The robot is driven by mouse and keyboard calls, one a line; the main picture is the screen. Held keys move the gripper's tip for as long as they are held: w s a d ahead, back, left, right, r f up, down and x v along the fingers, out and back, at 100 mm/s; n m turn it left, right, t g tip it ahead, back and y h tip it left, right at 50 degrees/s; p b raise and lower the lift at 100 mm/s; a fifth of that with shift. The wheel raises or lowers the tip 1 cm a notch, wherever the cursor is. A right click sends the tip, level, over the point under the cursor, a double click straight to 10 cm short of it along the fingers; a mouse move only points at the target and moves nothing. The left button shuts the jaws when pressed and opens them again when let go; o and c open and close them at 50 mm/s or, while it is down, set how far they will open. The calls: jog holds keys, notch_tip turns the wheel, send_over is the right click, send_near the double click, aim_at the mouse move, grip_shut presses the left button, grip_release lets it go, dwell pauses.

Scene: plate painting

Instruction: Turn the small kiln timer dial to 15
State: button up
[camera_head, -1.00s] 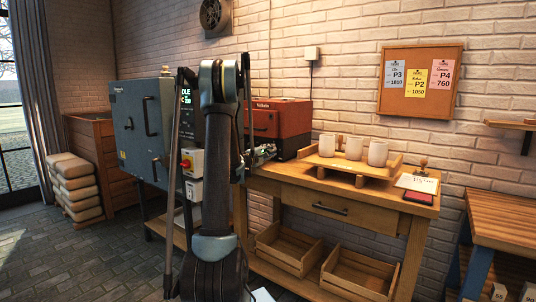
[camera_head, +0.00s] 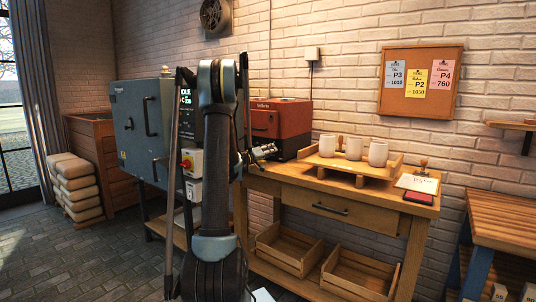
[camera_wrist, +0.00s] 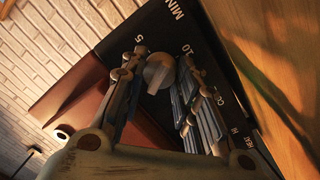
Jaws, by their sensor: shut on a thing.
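The small kiln (camera_head: 283,118) is a red-orange box with a dark front panel on the wooden workbench. Its grey round timer dial (camera_wrist: 158,73) shows in the wrist view, on a black panel marked MIN, 5 and 10. No 15 mark is visible. My gripper (camera_wrist: 160,82) has its fingers on either side of the dial and is shut on it. The dial's exact setting cannot be read. In the head view my gripper (camera_head: 262,152) is at the kiln's front and the dial cannot be made out.
The workbench (camera_head: 300,190) carries a wooden tray (camera_head: 330,162) with three white cups, right of the kiln. A large grey kiln (camera_head: 135,125) stands to the left. Lower on the dial's panel, a HEAT HI label shows in the wrist view.

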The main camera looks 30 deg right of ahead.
jog(key=m, duration=0.6)
jog(key=shift+w+m, duration=0.1)
jog(key=shift+m, duration=0.2)
jog(key=m, duration=0.5)
jog(key=shift+y, duration=0.4)
jog(key=m, duration=0.6)
jog(key=shift+r, duration=0.15)
jog(key=m+y, duration=0.1)
jog(key=m, duration=0.4)
jog(key=shift+m+t, duration=0.3)
jog(key=shift+m, duration=0.3)
jog(key=o, duration=1.1)
